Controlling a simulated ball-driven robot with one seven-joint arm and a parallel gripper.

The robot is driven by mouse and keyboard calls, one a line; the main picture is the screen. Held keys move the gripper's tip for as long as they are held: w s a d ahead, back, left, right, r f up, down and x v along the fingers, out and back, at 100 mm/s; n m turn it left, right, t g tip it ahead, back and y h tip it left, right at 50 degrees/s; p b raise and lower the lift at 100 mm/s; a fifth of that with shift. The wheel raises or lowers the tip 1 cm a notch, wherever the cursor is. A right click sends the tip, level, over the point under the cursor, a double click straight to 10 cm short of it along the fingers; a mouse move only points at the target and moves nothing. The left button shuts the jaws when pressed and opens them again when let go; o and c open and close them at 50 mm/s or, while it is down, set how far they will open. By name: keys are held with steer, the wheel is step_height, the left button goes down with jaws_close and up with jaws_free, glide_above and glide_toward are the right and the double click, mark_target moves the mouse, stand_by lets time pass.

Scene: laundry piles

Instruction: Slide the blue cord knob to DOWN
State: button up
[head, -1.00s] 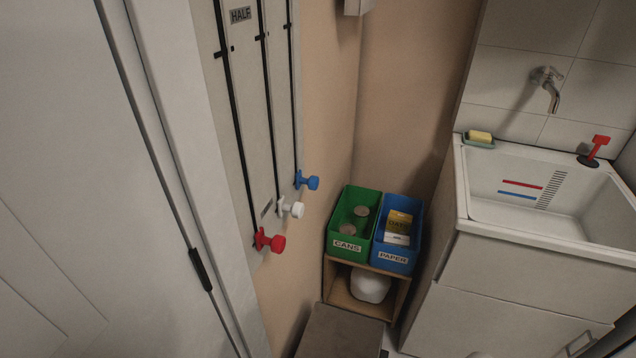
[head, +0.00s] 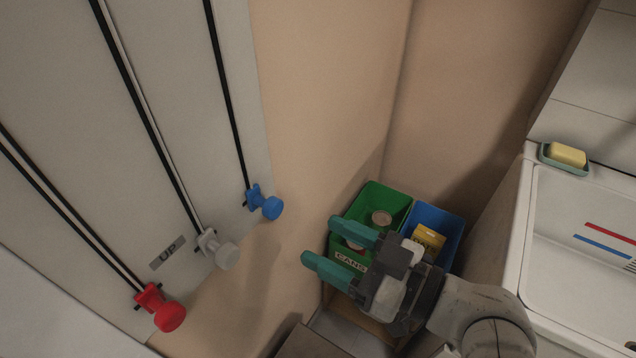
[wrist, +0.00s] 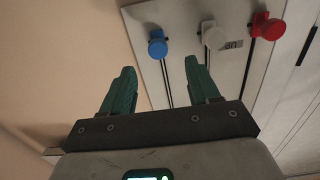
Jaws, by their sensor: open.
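The blue cord knob (head: 267,203) sits at the lower end of the rightmost dark slot on the grey wall panel (head: 180,120) in the head view. It also shows in the wrist view (wrist: 157,46), beyond my fingertips and near the panel's edge. A label reading UP (head: 168,252) is beside the lower ends of the slots. My gripper (head: 330,248) is open and empty, to the right of and below the blue knob, apart from it. In the wrist view my gripper (wrist: 160,80) points toward the panel, with the blue knob between the lines of its two fingers.
A white knob (head: 224,252) and a red knob (head: 168,314) sit at the lower ends of their slots. A green CANS bin (head: 399,197) and a blue PAPER bin (head: 452,222) stand behind my gripper. A white sink (head: 528,215) with a soap dish is at right.

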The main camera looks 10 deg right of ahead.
mark_target(278, 210)
steer(key=shift+y, duration=0.3)
steer(key=x, duration=0.3)
steer(key=p+x, duration=0.1)
steer(key=x, duration=0.3)
steer(key=p+x, duration=0.1)
steer(key=x, duration=0.3)
steer(key=shift+w+d+r, duration=0.25)
steer(key=shift+r, duration=0.15)
steer(key=shift+f, duration=0.1)
jaws_close()
